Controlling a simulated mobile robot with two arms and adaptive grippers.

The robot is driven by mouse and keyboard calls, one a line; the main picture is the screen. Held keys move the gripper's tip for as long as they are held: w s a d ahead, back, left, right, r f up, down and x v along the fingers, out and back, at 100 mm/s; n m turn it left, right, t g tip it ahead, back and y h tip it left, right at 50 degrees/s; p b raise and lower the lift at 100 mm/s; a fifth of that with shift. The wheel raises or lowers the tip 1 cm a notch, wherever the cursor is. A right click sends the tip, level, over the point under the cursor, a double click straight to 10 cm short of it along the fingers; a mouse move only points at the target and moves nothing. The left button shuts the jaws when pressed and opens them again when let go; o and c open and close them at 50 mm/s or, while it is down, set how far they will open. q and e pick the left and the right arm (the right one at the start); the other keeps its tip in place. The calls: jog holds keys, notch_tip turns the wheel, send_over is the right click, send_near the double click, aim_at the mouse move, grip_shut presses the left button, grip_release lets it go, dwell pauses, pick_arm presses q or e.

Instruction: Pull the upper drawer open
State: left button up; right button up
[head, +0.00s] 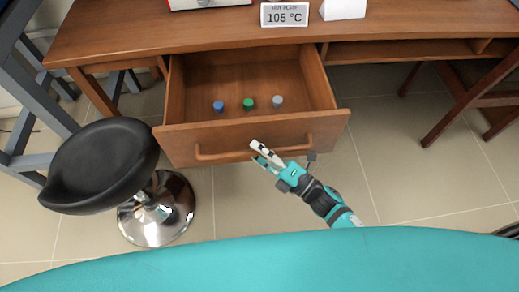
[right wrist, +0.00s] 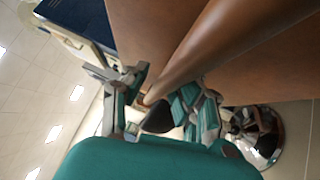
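The upper drawer (head: 185,139) of the wooden desk is pulled well out, and its inside shows in the head view. A bar handle (head: 225,155) runs across its front. The handle also crosses the right wrist view (right wrist: 215,50) diagonally. My right gripper (head: 256,152) is at the middle of the handle, one finger on each side of the bar. Its fingers stand apart in the right wrist view (right wrist: 162,92), with a gap showing between them. Firm contact with the bar cannot be made out. My left gripper is not in view.
A blue-capped (head: 218,106), a green-capped (head: 249,103) and a pale-capped (head: 278,101) small item are in the drawer. A black stool (head: 100,165) stands close left of it. A 105 °C sign (head: 284,15) is on the desktop. Tiled floor (head: 400,150) is clear at right.

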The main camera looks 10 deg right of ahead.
jog(key=shift+f, duration=0.1)
jog(key=shift+s+d+f, duration=0.1)
jog(key=shift+s+d, duration=0.05)
jog(key=v, duration=1.1)
jog(key=shift+s+d, duration=0.25)
